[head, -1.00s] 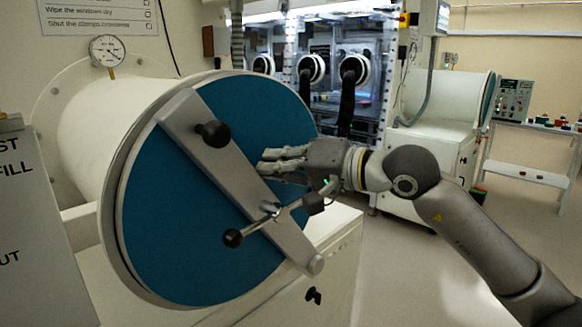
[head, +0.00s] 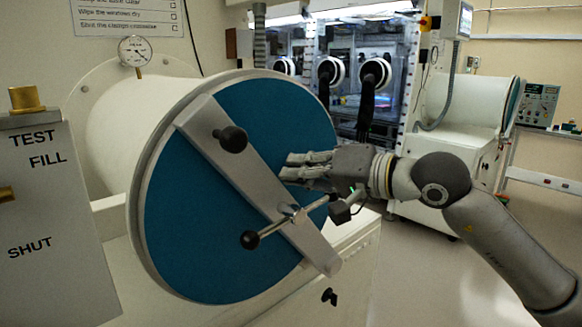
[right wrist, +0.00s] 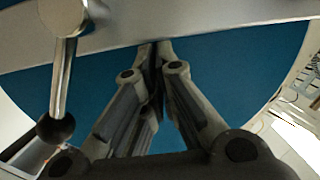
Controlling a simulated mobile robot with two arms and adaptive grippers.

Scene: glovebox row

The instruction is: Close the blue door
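The blue door (head: 190,210) is a large round disc with a pale rim, at the front of a white cylindrical chamber (head: 120,125). A grey bar (head: 235,165) crosses its face diagonally, with a black knob (head: 231,139) and a T-shaped handle (head: 290,214). I cannot tell whether the door sits flush on the chamber. My right gripper (head: 286,168) is at the door's face, just right of the bar. In the right wrist view its fingertips (right wrist: 156,48) meet near the bar's edge (right wrist: 215,28), with nothing seen between them. Contact is unclear. My left gripper is out of view.
A grey panel (head: 45,215) marked TEST, FILL and SHUT stands at the near left. A gauge (head: 135,51) is above the chamber. A glovebox with round ports (head: 330,72) and another white chamber (head: 460,115) stand behind. Floor at the right is clear.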

